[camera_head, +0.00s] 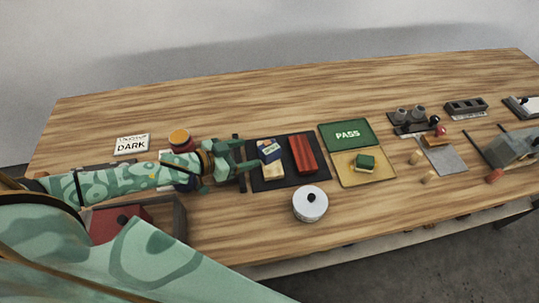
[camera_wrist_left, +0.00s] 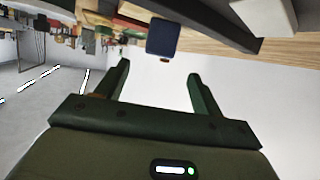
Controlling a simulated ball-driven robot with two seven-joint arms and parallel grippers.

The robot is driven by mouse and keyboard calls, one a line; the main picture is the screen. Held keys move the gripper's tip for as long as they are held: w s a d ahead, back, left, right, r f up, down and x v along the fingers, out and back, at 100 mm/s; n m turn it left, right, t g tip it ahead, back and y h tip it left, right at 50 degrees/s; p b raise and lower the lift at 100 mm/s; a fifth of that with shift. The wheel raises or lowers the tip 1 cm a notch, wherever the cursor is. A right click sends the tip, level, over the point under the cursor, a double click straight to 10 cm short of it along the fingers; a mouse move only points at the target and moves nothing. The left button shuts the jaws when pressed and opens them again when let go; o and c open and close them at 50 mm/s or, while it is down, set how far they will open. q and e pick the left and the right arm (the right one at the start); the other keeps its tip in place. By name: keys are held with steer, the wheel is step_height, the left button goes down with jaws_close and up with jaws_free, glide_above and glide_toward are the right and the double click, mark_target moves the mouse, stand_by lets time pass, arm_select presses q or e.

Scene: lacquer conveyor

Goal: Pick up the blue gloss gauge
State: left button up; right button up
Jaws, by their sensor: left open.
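A small dark blue block with a pale label (camera_head: 268,149), which looks like the blue gloss gauge, is on the left part of a black mat (camera_head: 291,179). A cream block (camera_head: 272,170) lies just in front of it. My left gripper (camera_head: 243,156) is open and empty, just left of the blue block, with its fingers pointing towards it. In the left wrist view a dark blue square face (camera_wrist_left: 163,38) shows beyond and between the open fingers (camera_wrist_left: 158,78), apart from them. My right gripper is not in view.
Red bars (camera_head: 303,155) lie on the mat's right part. A white lidded pot (camera_head: 310,204) stands in front of the mat. To the right are a green PASS panel (camera_head: 347,134) and a yellow tray (camera_head: 376,180) holding a green-topped block. A DARK sign (camera_head: 132,144) is at left.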

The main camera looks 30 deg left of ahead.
mark_target(261, 152)
arm_select(q)
steer(key=x, duration=0.3)
steer(key=f+b+x, duration=0.1)
steer(key=x, duration=0.2)
steer(key=shift+w+d+f+b, duration=0.1)
steer(key=shift+d+b, duration=0.05)
steer(key=shift+b, duration=0.15)
steer(key=shift+w+d, duration=0.2)
steer(key=shift+d, duration=0.05)
steer(key=c, duration=1.4)
